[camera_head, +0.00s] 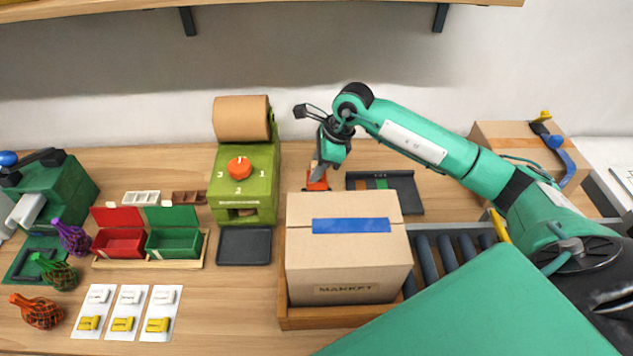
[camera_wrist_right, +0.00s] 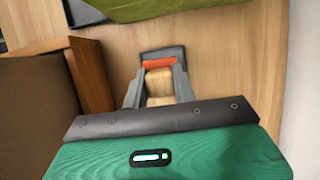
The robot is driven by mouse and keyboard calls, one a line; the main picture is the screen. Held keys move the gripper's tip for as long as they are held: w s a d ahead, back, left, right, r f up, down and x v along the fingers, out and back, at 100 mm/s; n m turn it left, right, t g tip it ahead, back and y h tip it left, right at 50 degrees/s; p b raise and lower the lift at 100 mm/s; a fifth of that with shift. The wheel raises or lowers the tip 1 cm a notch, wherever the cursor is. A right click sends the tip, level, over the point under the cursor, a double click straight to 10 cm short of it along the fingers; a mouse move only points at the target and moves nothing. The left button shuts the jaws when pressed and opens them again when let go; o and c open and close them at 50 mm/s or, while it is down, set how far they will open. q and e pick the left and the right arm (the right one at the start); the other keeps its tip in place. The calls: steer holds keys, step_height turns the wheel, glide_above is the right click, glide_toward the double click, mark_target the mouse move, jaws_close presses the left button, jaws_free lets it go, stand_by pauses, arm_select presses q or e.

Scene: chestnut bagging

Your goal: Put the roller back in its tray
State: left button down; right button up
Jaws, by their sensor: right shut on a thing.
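My right gripper (camera_head: 318,176) is low over the table behind the cardboard box. It is shut on the roller, whose orange part (camera_head: 317,185) shows just below the fingers. In the right wrist view the fingers (camera_wrist_right: 159,85) close on the pale wooden handle of the roller (camera_wrist_right: 159,82). The roller's orange end lies over a small dark grey tray (camera_wrist_right: 174,52). I cannot tell whether the roller rests in the tray or is just above it. My left gripper is not in view.
The cardboard box (camera_head: 345,262) with blue tape stands in front of the gripper and hides part of the table. A green dispenser (camera_head: 245,185) is to the left. A dark rack with coloured strips (camera_head: 407,190) lies to the right, near rollers of a conveyor (camera_head: 447,256).

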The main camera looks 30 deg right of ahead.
mark_target(317, 186)
step_height(317, 186, down, 2)
steer(key=shift+f, duration=0.7)
step_height(317, 186, down, 3)
steer(key=shift+f+p, duration=0.15)
steer(key=shift+p, duration=0.4)
steer(key=shift+f, duration=0.1)
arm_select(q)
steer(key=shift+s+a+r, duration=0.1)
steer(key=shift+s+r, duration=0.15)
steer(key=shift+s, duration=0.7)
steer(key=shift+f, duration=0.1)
arm_select(e)
steer(key=shift+f, duration=0.1)
